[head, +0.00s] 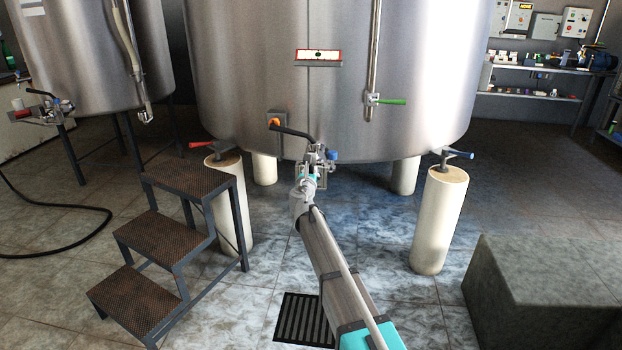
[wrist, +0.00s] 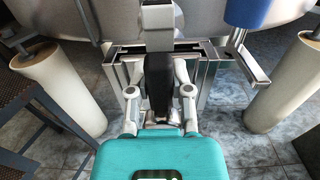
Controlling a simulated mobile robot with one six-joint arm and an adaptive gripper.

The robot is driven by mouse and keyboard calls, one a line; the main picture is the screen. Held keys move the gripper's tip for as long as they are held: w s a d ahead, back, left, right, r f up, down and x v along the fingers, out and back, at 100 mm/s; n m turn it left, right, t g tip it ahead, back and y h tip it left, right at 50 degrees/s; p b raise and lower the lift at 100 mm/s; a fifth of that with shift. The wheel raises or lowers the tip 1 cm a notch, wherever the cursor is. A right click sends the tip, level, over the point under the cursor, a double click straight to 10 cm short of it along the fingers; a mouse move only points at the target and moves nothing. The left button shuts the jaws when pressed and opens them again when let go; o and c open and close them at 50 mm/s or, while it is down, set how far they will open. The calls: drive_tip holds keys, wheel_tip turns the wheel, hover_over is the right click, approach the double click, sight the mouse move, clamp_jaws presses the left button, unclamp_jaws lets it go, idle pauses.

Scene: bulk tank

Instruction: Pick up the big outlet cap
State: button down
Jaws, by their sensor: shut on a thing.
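The big outlet cap seems to be the silver part (wrist: 160,18) at the top centre of the wrist view, just beyond my fingertips. My gripper (wrist: 158,85) is shut, its side links drawn in around a dark upright piece. I cannot tell how much of that dark piece is finger and how much is the held part. In the head view my gripper (head: 314,172) is at the outlet fittings under the large tank, where it hides most of the cap.
A blue part (wrist: 248,12) stands close right of the cap. A black valve lever (head: 290,132) reaches left above my gripper. White tank legs (head: 440,220) stand on both sides. Steps (head: 135,295) are at the left, a grey block (head: 550,290) at the right.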

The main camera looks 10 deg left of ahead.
drive_tip(key=shift+r, duration=0.15)
idle(0.3)
wheel_tip(320, 180, up, 18)
drive_tip(key=p, duration=1.8)
drive_tip(key=shift+f, duration=0.2)
drive_tip(key=shift+r, duration=0.15)
wheel_tip(320, 180, up, 39)
drive_tip(key=p, duration=3.9)
drive_tip(key=shift+a, duration=0.1)
